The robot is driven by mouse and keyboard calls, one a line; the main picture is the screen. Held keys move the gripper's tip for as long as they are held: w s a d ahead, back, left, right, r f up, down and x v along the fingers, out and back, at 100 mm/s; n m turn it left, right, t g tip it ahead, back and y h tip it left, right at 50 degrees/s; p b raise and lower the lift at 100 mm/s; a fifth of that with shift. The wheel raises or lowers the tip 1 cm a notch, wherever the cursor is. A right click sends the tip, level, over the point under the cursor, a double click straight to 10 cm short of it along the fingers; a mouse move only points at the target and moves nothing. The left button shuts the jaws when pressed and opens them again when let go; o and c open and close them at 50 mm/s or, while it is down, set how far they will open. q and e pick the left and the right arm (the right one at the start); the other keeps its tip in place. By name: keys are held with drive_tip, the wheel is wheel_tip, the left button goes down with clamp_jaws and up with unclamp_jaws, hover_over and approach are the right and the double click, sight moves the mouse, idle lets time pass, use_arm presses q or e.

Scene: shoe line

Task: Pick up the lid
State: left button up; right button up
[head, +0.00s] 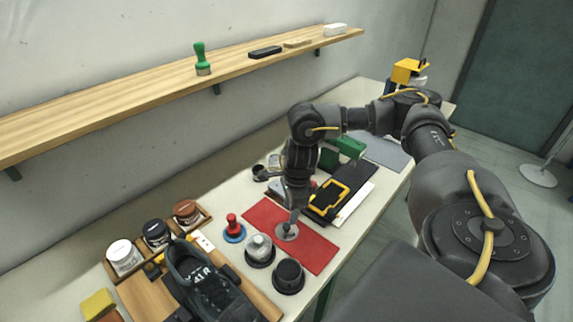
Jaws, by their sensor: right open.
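A small round grey disc, which looks like the lid (285,234), lies flat on the red mat (315,252) near its left part. My right gripper (291,218) points straight down just above the lid, with its tips at or very near the lid's far edge. It is open; I cannot tell whether the fingers touch the lid or stand around part of it. The tips are small and partly merge with the lid in the head view. My left gripper is not in view.
Close by stand a red-and-blue knobbed piece (234,229), a silver-topped round piece (259,248) and a black one (289,275). A dark shoe (205,285) lies left on a wooden board. A black-and-yellow item (332,200) is right of the gripper. A shelf (130,108) runs above.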

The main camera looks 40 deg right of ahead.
sight(287, 226)
wheel_tip(287, 226, down, 2)
drive_tip(key=shift+w+f, duration=0.1)
drive_tip(key=shift+a+f+p, duration=0.1)
drive_tip(key=shift+f+p, duration=0.05)
drive_tip(key=shift+p, duration=0.25)
drive_tip(key=f, duration=0.1)
drive_tip(key=f+p, duration=0.1)
drive_tip(key=f, duration=0.1)
drive_tip(key=shift+w+f+p, duration=0.3)
drive_tip(key=shift+f, duration=0.05)
drive_tip(key=shift+a+f, duration=0.1)
drive_tip(key=shift+f, duration=0.4)
clamp_jaws()
